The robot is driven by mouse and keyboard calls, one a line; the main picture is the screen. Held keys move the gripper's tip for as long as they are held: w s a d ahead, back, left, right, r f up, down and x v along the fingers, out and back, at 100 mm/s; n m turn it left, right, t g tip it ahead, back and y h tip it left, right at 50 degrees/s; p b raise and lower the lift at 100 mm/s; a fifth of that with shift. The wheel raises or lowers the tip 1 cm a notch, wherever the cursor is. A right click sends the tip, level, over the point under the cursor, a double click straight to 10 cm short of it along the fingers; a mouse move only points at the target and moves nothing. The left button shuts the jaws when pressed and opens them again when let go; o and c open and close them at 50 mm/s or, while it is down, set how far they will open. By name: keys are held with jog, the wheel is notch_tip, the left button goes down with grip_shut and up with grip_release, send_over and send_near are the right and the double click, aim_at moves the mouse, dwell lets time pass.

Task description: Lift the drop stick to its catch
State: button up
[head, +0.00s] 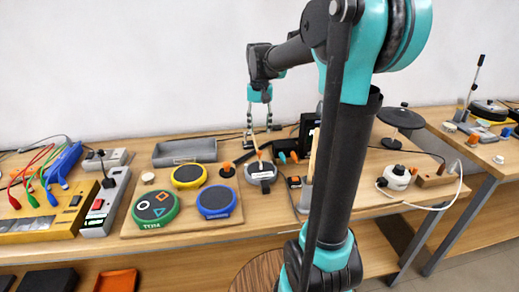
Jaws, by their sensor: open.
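A pale wooden upright piece (313,155) stands behind my arm, right of centre. It looks like the drop stick, but my arm hides part of it, and I cannot make out its catch. A light base (301,197) is at its foot. My gripper (261,132) is open, pointing down, to the left of this piece and apart from it. I cannot tell whether the fingers touch the rod.
A board with round pads, including a green-rimmed pad (155,208) and a blue-rimmed pad (216,201), lies left of centre. A grey tray (185,151) is behind it. A white device with a cable (397,178) stands right. A yellow box (40,226) with leads is far left.

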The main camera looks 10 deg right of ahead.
notch_tip(320, 180, down, 10)
jog(key=shift+r, duration=0.1)
dwell(0.4)
grip_shut()
